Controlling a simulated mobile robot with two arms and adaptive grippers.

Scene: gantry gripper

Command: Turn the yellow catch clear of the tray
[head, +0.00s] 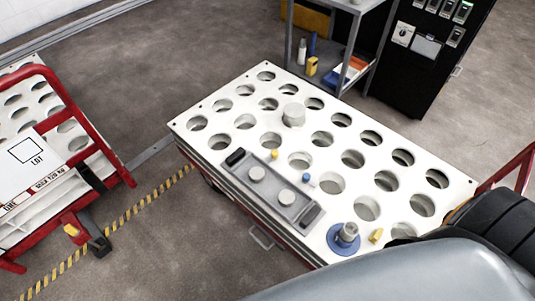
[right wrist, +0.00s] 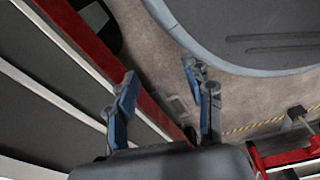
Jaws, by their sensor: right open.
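A grey tray (head: 240,171) with dark end handles lies on the white perforated table top (head: 330,115), near its front left edge. It holds two pale round pieces. A small yellow catch (head: 274,154) sits at the tray's far long edge. A similar blue one (head: 306,177) sits further right along that edge. Whether the yellow catch overlaps the tray rim is too small to tell. My right gripper (right wrist: 160,72) is open and empty in the right wrist view, beside a red-edged frame; the tray is not visible there. My left gripper is not in view.
A blue round base with a grey cylinder (head: 348,233) and a yellow block (head: 376,236) stand at the table's near right. A pale cylinder (head: 293,115) stands further back. A red-framed cart (head: 55,130) is at left, a shelf (head: 335,50) behind.

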